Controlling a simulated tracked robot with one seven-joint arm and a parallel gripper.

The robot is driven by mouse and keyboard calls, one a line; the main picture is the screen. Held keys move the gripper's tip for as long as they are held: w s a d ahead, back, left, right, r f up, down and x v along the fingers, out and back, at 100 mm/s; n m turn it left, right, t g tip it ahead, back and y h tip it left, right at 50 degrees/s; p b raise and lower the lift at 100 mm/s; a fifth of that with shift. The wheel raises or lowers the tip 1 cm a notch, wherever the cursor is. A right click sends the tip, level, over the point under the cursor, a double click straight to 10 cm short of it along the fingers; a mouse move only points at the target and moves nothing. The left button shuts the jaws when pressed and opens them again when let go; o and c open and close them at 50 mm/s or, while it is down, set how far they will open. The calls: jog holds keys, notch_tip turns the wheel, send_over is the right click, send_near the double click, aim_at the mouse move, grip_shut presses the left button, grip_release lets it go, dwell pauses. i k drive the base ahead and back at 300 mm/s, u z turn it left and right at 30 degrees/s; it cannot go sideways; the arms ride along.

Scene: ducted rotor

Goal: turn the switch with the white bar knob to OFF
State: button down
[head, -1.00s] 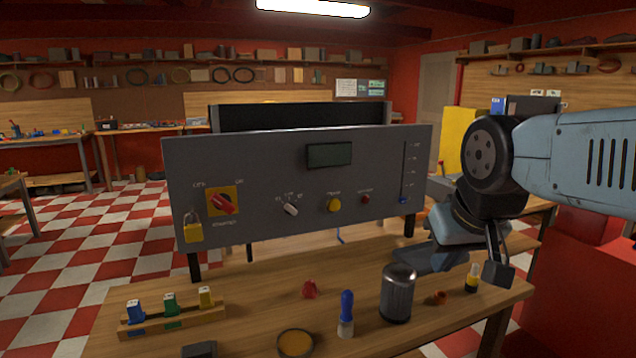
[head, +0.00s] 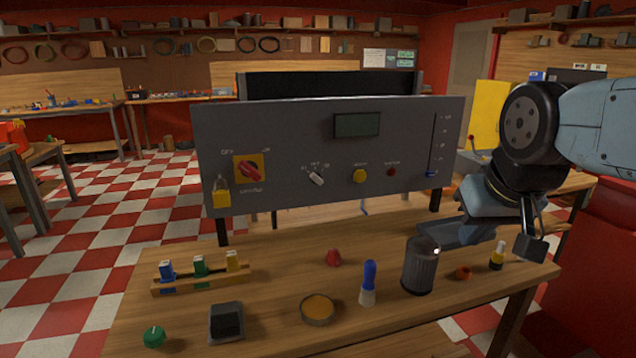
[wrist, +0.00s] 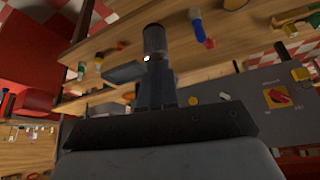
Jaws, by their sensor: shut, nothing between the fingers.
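The white bar knob (head: 317,178) sits low in the middle of the grey panel (head: 300,125), with small labels above it too small to read. Its bar is tilted, upper left to lower right. It also shows as a small white spot in the wrist view (wrist: 222,97). My gripper (head: 440,236) is at the panel's lower right, well away from the knob, partly behind the metal can. In the wrist view my gripper's fingers (wrist: 155,80) are together and empty, pointing towards the can.
The panel also holds a red rotary switch (head: 249,170), a padlock (head: 221,194), a yellow button (head: 359,176) and a slider (head: 432,174). On the bench stand a metal can (head: 420,268), a blue-handled tool (head: 369,282), a dish (head: 317,309) and a dark block (head: 227,322).

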aim_at(315, 178)
jog(key=u, duration=1.55)
jog(key=i, duration=0.1)
jog(key=z, duration=3.15)
jog(key=k, duration=1.05)
jog(key=u, duration=1.6)
jog(key=i, duration=0.55)
jog(key=z, duration=0.05)
